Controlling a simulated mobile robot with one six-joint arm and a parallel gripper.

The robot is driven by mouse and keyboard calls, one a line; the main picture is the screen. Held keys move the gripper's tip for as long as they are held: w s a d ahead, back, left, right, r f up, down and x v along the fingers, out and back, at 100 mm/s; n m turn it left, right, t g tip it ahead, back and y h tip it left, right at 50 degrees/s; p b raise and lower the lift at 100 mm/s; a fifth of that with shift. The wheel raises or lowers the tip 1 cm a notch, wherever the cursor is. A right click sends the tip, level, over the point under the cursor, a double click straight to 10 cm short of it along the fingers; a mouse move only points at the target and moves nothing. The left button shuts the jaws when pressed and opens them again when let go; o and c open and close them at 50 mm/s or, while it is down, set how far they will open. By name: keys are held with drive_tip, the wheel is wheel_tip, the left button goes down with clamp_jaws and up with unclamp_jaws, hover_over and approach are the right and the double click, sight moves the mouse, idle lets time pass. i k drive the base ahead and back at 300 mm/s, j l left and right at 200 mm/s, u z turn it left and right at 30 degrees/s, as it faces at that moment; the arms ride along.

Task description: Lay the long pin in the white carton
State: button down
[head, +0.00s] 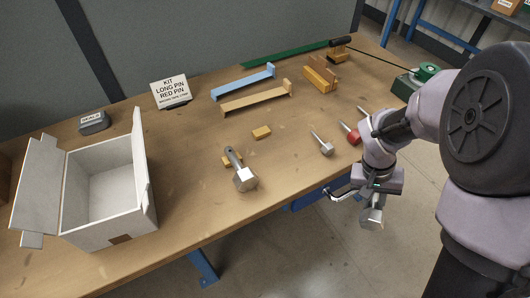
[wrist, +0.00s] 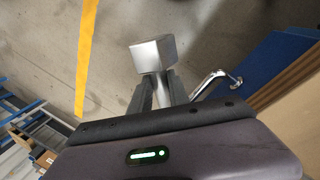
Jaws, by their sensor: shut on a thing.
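My gripper (head: 374,200) is shut on a silver-headed pin and holds it off the table's front edge, above the floor. The pin's blocky head (head: 372,218) hangs below the jaws; in the wrist view the head (wrist: 153,54) sticks out beyond the fingers (wrist: 153,92). Its shaft is mostly hidden, so I cannot tell its length. The white carton (head: 148,200) stands open at the table's left, flaps spread, and looks empty inside. Another silver-headed pin (head: 244,180) with a holed grey shaft leans on a small wooden block.
A smaller silver pin (head: 325,148) and a red-headed pin (head: 353,137) lie near the right edge. A kit card (head: 170,91), a grey labelled block (head: 93,122), and blue (head: 243,82) and tan (head: 255,99) racks stand behind. A metal handle (wrist: 208,84) is beside the gripper.

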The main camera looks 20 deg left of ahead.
sight(121, 201)
drive_tip(key=k+j+u, duration=0.2)
drive_tip(key=k+u, duration=0.15)
drive_tip(key=k+j+u, duration=0.35)
drive_tip(key=k, duration=0.2)
